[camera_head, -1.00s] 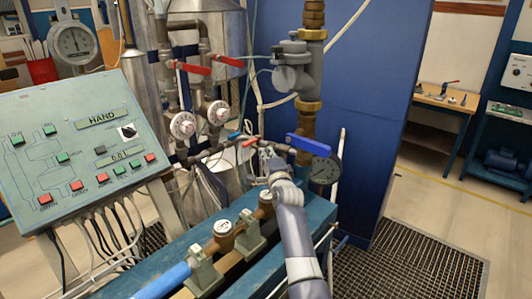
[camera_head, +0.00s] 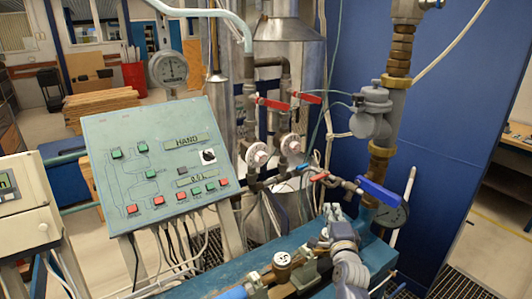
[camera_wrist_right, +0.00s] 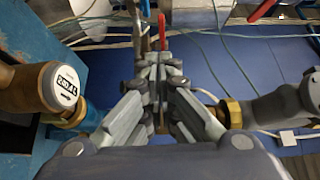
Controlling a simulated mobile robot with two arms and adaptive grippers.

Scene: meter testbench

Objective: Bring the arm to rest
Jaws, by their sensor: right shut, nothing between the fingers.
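My right arm (camera_head: 348,268) comes up from the lower edge of the head view. My right gripper (camera_head: 333,212) is over the blue-green bench, left of and below the blue valve handle (camera_head: 380,193). In the right wrist view, the gripper (camera_wrist_right: 160,70) points away with its fingers together and nothing between them. A brass-bodied meter with a white cap (camera_wrist_right: 65,85) is to its left, and a grey fitting with a brass collar (camera_wrist_right: 235,113) is to its right. My left gripper is not in view.
The control panel (camera_head: 150,165) stands left of the bench. Pipes with red valve handles (camera_head: 272,103) rise behind it. A small brass meter (camera_head: 282,262) sits on the bench near my arm. The blue wall (camera_head: 440,130) is behind.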

